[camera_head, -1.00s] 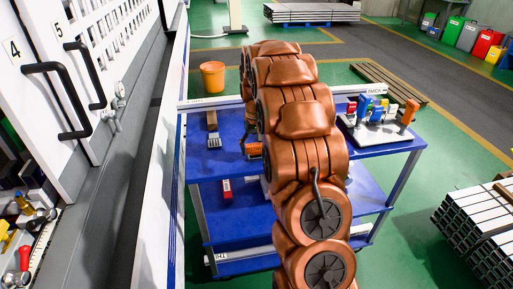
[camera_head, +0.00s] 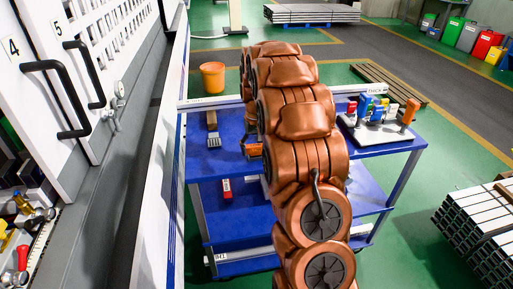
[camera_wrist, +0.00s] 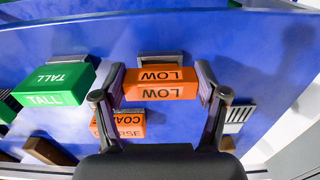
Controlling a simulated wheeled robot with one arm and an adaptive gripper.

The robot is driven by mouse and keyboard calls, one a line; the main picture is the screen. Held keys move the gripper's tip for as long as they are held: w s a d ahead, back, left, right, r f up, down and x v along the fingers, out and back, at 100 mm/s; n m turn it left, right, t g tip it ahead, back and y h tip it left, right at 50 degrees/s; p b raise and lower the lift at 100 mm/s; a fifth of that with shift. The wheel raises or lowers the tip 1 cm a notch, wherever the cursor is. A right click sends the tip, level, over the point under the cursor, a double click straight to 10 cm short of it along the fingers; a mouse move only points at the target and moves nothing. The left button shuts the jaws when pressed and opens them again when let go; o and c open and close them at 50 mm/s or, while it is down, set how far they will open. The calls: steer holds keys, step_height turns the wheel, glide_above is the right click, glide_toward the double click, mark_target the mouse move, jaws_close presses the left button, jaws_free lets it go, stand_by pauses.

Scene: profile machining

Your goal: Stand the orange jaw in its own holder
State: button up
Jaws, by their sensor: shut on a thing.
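In the wrist view, an orange jaw (camera_wrist: 160,83) marked LOW lies between my gripper's (camera_wrist: 161,80) two fingers, which are shut on its sides. A grey bracket-like holder (camera_wrist: 160,58) shows just behind the orange jaw; whether the two touch cannot be told. A green jaw (camera_wrist: 52,87) marked TALL is to the left, with a similar grey piece (camera_wrist: 66,59) behind it. In the head view my arm hides most of the gripper and the jaw.
An orange block (camera_wrist: 128,124) marked COARSE lies just below the held jaw. A brush-like piece (camera_wrist: 238,115) is to the right. The blue table (camera_head: 224,128) carries a rack (camera_head: 377,130) of coloured items at its right end. Blue surface is bare at the wrist view's upper right.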

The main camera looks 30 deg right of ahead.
steer(key=shift+f+b, duration=0.3)
steer(key=shift+f, duration=0.45)
steer(key=o, duration=1.3)
step_height(320, 180, up, 12)
steer(key=shift+r, duration=0.1)
steer(key=shift+a, duration=0.1)
stand_by(0.3)
